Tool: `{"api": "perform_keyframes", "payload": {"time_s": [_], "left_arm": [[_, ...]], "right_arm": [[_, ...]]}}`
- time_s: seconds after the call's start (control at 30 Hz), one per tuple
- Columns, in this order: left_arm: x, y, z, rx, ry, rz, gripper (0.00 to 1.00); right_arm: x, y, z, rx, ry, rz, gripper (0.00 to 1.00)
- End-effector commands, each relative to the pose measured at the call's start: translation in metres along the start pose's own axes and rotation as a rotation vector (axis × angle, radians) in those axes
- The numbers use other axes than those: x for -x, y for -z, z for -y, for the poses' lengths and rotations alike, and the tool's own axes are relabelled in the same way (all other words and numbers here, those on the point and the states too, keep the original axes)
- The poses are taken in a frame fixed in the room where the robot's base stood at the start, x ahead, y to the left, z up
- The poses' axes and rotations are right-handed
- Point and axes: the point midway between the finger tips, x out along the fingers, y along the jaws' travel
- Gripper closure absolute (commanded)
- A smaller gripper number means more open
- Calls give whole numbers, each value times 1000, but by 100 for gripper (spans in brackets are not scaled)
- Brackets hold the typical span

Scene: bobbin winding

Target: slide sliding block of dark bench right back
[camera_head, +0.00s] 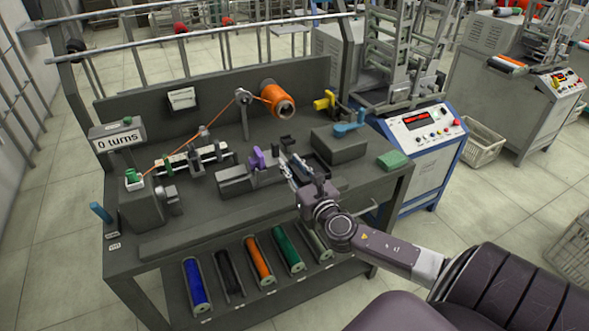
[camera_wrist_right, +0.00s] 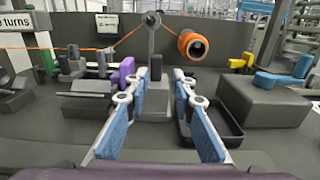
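A dark bench (camera_head: 220,215) carries a low grey slide unit (camera_head: 235,180) with a purple lever (camera_head: 257,158) on top. The lever also shows in the right wrist view (camera_wrist_right: 127,70), left of my fingers. I take the sliding block to be part of this unit; its outline is partly hidden by my gripper. My right gripper (camera_head: 297,170) is at the right end of the unit. In the right wrist view its blue-padded fingers (camera_wrist_right: 160,85) are apart, with a dark grey block (camera_wrist_right: 156,100) showing between them or just beyond. No grip on it shows. My left gripper is not in view.
A black tray (camera_wrist_right: 212,122) lies right of my fingers. A grey box (camera_head: 338,146) with a blue lever (camera_head: 350,125) and a green block (camera_head: 392,160) stand at right.

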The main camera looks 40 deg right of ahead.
Motion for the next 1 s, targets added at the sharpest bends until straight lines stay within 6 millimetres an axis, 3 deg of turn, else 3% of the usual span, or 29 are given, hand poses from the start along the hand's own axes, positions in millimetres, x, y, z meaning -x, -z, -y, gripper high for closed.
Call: {"api": "perform_keyframes", "payload": {"time_s": [0.23,0.83,0.93,1.0], "left_arm": [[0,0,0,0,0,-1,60],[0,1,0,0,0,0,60],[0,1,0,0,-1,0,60],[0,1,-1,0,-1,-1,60]], "right_arm": [[19,0,0,0,1,1,77],[21,0,0,-5,2,0,77],[28,5,-1,-108,32,-12,77],[41,14,-1,-298,94,-36,77]]}}
